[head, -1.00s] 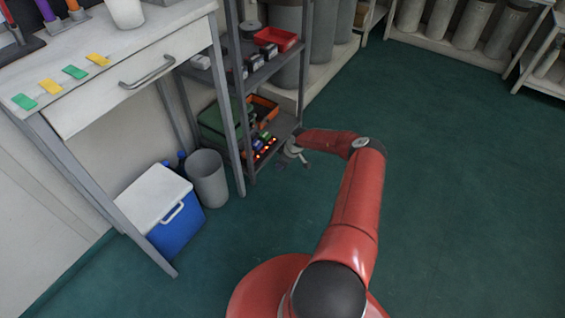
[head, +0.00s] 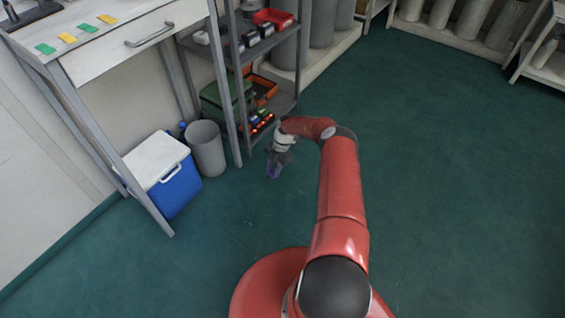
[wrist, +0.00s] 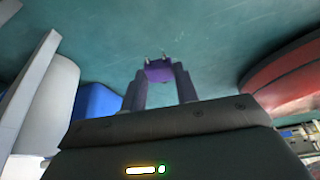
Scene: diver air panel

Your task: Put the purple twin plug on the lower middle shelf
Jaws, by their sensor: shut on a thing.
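The purple twin plug (wrist: 159,70) is held between the fingertips of my gripper (wrist: 160,82) in the wrist view, with two short metal prongs pointing away from the gripper. In the head view the plug (head: 273,172) is a small purple spot at the tip of my gripper (head: 276,168), in front of the shelf rack and over the green floor. The rack's lower shelf (head: 285,103) holds a green box, an orange tray and several small things with red lights. I cannot tell how far above the floor the plug is.
A grey bin (head: 206,150) and a blue cooler with a white lid (head: 158,158) stand left of the gripper. A white workbench (head: 130,45) with a drawer is at the upper left. The floor on the right is clear.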

